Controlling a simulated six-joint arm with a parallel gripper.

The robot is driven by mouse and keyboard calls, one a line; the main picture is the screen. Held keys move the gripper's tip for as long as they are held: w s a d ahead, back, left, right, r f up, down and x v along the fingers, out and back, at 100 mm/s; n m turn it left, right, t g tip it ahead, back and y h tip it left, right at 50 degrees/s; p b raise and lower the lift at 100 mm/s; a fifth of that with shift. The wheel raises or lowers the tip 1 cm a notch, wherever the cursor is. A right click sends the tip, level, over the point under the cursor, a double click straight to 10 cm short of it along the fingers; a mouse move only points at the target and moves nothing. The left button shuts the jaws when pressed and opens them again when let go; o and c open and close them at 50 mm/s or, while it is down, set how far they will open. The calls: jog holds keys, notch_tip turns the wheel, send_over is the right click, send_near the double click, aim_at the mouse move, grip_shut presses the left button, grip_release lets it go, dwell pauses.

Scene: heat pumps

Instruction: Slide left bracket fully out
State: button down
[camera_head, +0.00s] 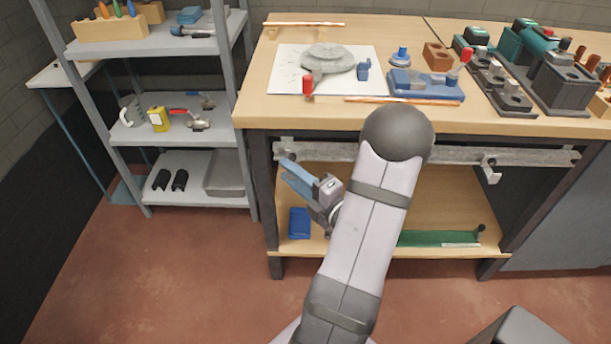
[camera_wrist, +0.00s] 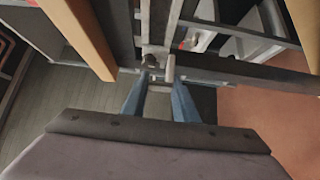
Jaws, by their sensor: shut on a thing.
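A grey metal rail (camera_head: 455,156) runs along the bench front, just under the worktop. The left bracket (camera_head: 287,155) is at the rail's left end, mostly hidden by my fingers in the head view. In the wrist view the grey bracket (camera_wrist: 158,60) shows between and just beyond the fingertips. My gripper (camera_head: 286,169) has blue fingers, reaches up to the left end of the rail and is shut on the bracket. In the wrist view my gripper (camera_wrist: 160,84) has its fingertips at the bracket's lower part. The right bracket (camera_head: 490,171) hangs farther right on the rail.
The wooden worktop (camera_head: 255,105) is just above the rail and carries tools and fixtures. A blue box (camera_head: 299,223) sits on the lower shelf (camera_head: 375,215) below my gripper.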

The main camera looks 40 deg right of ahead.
jog(key=shift+w+a+r, duration=0.1)
jog(key=shift+a, duration=0.1)
jog(key=c, duration=1.4)
grip_release()
jog(key=shift+w, duration=0.15)
jog(key=s, duration=0.7)
jog(key=shift+s, duration=0.3)
